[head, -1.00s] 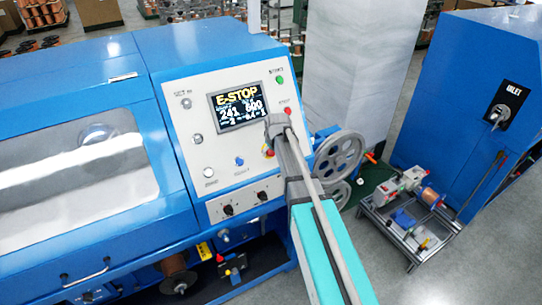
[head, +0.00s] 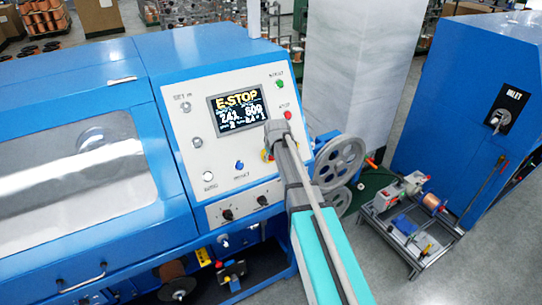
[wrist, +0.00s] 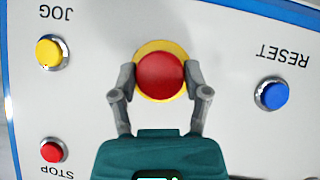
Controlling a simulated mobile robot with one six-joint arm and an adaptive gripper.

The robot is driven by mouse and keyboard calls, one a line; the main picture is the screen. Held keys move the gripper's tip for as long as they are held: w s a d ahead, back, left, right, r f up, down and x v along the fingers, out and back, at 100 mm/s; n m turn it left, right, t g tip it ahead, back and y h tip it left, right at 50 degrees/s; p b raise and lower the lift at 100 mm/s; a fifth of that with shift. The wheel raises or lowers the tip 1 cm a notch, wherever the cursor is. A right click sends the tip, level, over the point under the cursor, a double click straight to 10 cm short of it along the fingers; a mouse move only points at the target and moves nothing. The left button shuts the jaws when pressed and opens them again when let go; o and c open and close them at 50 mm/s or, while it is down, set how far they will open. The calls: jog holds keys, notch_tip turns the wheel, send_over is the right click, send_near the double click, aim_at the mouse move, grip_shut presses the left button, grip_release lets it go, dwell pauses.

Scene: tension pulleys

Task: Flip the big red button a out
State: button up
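The big red button (wrist: 160,75) is a round red mushroom head on a yellow ring (wrist: 160,46), on the pale control panel. In the wrist view my gripper (wrist: 160,77) has one grey finger at each side of the red head. The fingers are partly closed and appear to touch its sides. In the head view my gripper (head: 278,132) covers the button, and only a bit of yellow shows beside it. The panel's screen (head: 238,111) reads E-STOP.
In the wrist view a yellow JOG button (wrist: 50,52) and a small red STOP button (wrist: 52,151) sit left, and a blue RESET button (wrist: 272,94) right. Grey pulley wheels (head: 340,160) stand right of the panel. A wheeled cart (head: 408,225) stands on the floor.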

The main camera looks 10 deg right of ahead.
grip_shut()
jog(key=shift+s+d+r+p, duration=0.1)
jog(key=shift+s+r+p, duration=0.25)
jog(key=shift+s, duration=0.15)
jog(key=shift+f, duration=0.1)
jog(key=shift+o, duration=2)
grip_release()
jog(key=o, duration=0.4)
jog(key=shift+c, duration=0.2)
